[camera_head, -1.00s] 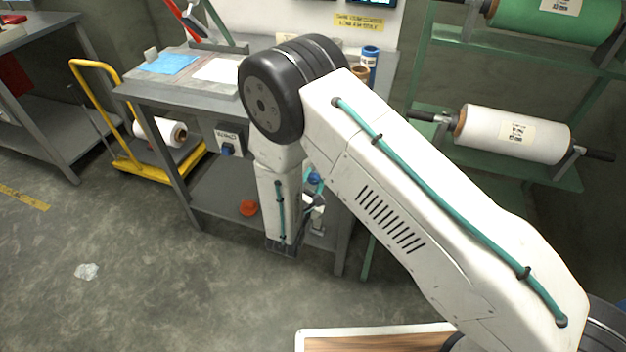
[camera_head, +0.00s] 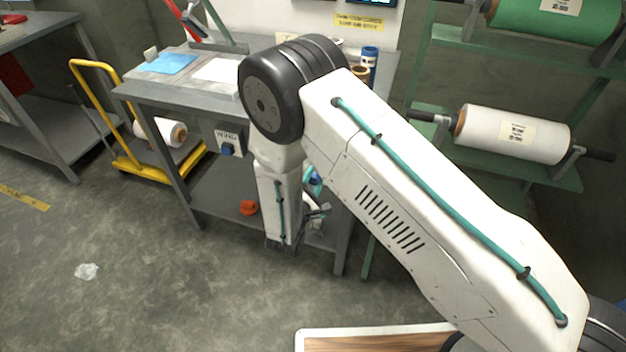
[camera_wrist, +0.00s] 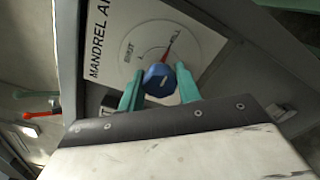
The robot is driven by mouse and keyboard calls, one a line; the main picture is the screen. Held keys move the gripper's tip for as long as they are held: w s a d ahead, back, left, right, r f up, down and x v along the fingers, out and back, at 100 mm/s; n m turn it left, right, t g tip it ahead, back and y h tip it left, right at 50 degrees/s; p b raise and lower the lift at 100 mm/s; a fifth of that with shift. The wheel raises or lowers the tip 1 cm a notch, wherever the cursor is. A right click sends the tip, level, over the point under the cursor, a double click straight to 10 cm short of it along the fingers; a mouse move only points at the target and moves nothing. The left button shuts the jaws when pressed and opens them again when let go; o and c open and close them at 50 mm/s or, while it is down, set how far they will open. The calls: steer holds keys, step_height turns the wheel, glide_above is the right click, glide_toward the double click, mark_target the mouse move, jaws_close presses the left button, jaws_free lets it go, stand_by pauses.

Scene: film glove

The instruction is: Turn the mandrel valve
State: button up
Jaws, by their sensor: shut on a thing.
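In the wrist view the mandrel valve is a blue knob (camera_wrist: 158,79) on a white plate (camera_wrist: 118,25) marked "MANDREL A…", the rest of the word cut off. A round dial around the knob has a word like "SHUT" to the left and "FULL" at the upper right. A red line runs from the knob toward the upper right word. My gripper (camera_wrist: 158,88) has its two teal fingers on either side of the knob, shut on it.
The grey bench (camera_head: 190,92) holds blue and white sheets. A box with a blue knob (camera_head: 228,149) is on its front. An orange object (camera_head: 249,207) is at the lower shelf. A yellow trolley (camera_head: 150,172) stands left, a film roll rack (camera_head: 430,75) right. Floor at front left is mostly clear.

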steer(key=shift+a, duration=0.1)
steer(key=o, duration=1)
steer(key=shift+c, duration=0.2)
steer(key=v, duration=0.8)
